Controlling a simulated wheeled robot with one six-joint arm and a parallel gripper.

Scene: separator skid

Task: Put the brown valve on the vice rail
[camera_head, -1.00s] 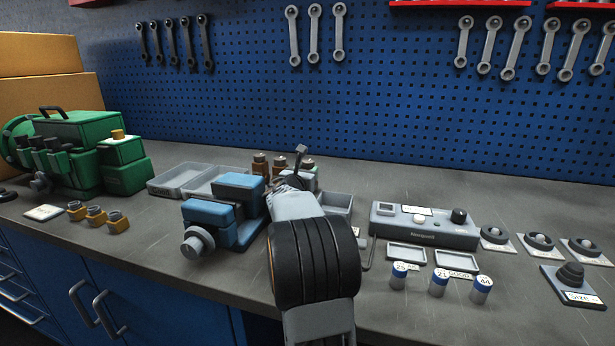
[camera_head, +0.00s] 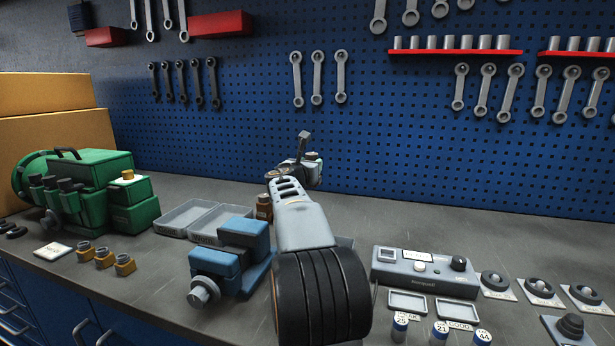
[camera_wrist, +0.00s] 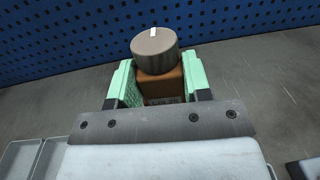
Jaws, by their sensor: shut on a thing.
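The brown valve (camera_wrist: 160,86) is between the green finger pads of my gripper (camera_wrist: 156,82) in the wrist view. It has a brown body and a round grey-brown knob with a white mark, and it looks upright. My gripper is shut on it. In the head view my gripper (camera_head: 309,168) is raised above the bench in front of the blue pegboard, and my arm hides most of the valve. The blue vice (camera_head: 232,262) stands on the bench, lower and to the left of my gripper. I cannot clearly make out its rail.
Another brown valve (camera_head: 264,207) stands behind the vice, beside grey trays (camera_head: 186,217). A green machine (camera_head: 88,190) and several small brass fittings (camera_head: 104,257) are at the left. A grey control box (camera_head: 425,272) and labelled cylinders (camera_head: 440,333) are at the right.

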